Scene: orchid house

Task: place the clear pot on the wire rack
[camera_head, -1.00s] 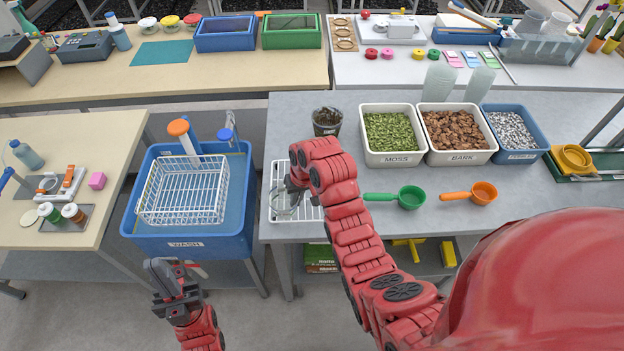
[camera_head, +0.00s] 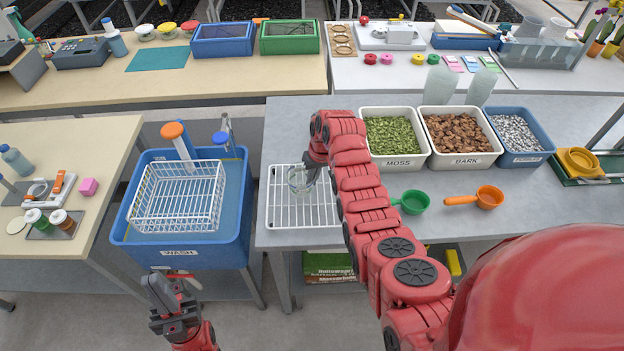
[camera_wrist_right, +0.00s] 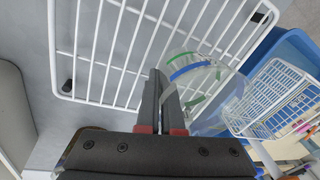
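The clear pot (camera_head: 298,184) is a small see-through cup at my right gripper (camera_head: 311,168), over the white wire rack (camera_head: 284,214) on the grey bench. In the right wrist view the pot (camera_wrist_right: 208,72) shows blue and green bands. My right gripper's fingers (camera_wrist_right: 163,98) are close together there, with the pot's wall at their tips. The rack's wires (camera_wrist_right: 112,52) show behind and beside it. I cannot tell whether the pot's base touches the wires. My left gripper (camera_head: 172,284) is low in front of the blue wash tub, empty, its fingers apart.
The blue wash tub (camera_head: 240,215) with a white wire basket (camera_head: 180,200) stands left of the rack. Moss (camera_head: 394,134), bark (camera_head: 458,132) and gravel (camera_head: 515,132) bins line the bench right of my right arm. Green (camera_head: 414,202) and orange (camera_head: 488,197) scoops lie before them.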

